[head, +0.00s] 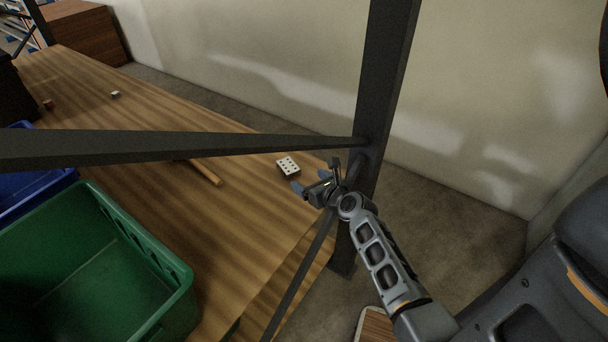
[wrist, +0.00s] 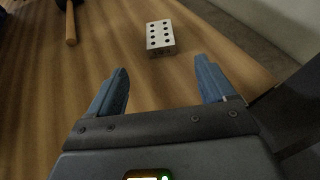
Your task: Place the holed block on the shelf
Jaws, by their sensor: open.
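The holed block (head: 288,166) is a small white block with rows of dark holes on its top. It lies on the wooden shelf surface (head: 150,165), near its right end. It also shows in the wrist view (wrist: 160,37), ahead of the fingers and between their lines. My gripper (head: 312,182) is beside the block, just to its lower right in the head view, and apart from it. In the wrist view its two blue fingers (wrist: 160,88) are spread wide with nothing between them.
A dark upright post (head: 385,80) and crossbar (head: 180,147) stand close to my arm. A green bin (head: 185,285) and a blue bin (head: 65,180) are at left. A wooden handle (head: 206,172) lies left of the block. Small red (head: 48,104) and white (head: 116,94) items lie farther back.

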